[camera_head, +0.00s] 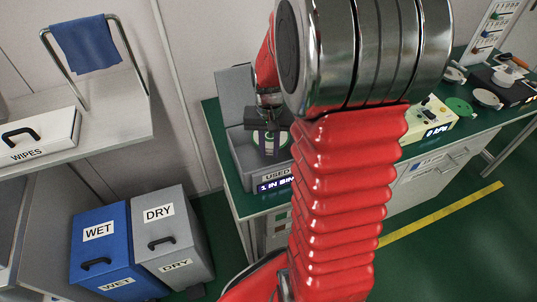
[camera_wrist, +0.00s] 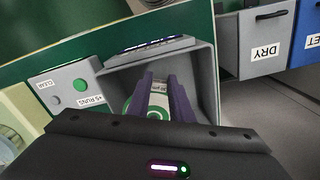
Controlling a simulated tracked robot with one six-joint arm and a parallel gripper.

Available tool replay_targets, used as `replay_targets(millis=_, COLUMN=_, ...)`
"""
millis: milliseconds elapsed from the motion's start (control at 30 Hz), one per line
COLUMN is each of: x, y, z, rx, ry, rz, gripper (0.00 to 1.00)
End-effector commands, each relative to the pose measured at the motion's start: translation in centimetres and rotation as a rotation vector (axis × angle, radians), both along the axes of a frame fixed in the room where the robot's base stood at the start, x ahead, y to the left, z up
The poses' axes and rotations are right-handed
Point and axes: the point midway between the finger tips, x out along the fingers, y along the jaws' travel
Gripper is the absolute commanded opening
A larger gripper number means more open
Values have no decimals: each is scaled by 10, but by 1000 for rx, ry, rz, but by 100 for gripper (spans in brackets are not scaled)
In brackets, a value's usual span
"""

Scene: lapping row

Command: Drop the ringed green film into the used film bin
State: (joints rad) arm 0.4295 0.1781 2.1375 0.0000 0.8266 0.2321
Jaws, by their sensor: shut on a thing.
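My gripper (camera_head: 270,147) is over the open top of the grey used film bin (camera_head: 237,160) on the green bench, left of my red arm. In the wrist view its two purple fingers (camera_wrist: 161,88) point down into the mouth of the bin (camera_wrist: 205,75). My gripper is shut on the green film (camera_wrist: 156,114), a pale disc with green ring marks, seen between and beside the fingers. The fingers cover part of it. The film also shows at the fingers in the head view (camera_head: 269,138). The bin's display reads "1 IN BIN".
A grey box with a green button (camera_wrist: 81,86) stands beside the bin. Blue WET (camera_head: 98,262) and grey DRY (camera_head: 170,235) bins stand on the floor at left, below a shelf with a WIPES box (camera_head: 42,137). My arm hides the middle of the bench.

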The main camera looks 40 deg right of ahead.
Motion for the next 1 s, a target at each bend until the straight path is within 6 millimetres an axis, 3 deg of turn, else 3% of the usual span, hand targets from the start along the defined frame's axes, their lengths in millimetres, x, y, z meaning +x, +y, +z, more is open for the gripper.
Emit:
replay_targets(millis=167, x=0, y=0, z=0, rx=0, ry=0, rz=-1, gripper=0)
replay_targets(millis=200, x=0, y=0, z=0, rx=0, ry=0, rz=-1, gripper=20)
replay_targets(millis=500, x=0, y=-1, z=0, rx=0, ry=0, rz=-1, gripper=41)
replay_targets(millis=833, x=0, y=-1, z=2, rx=-1, ry=-1, rz=-1, gripper=41)
replay_targets(millis=1000, x=0, y=-1, z=16, rx=-1, ry=-2, rz=-1, gripper=41)
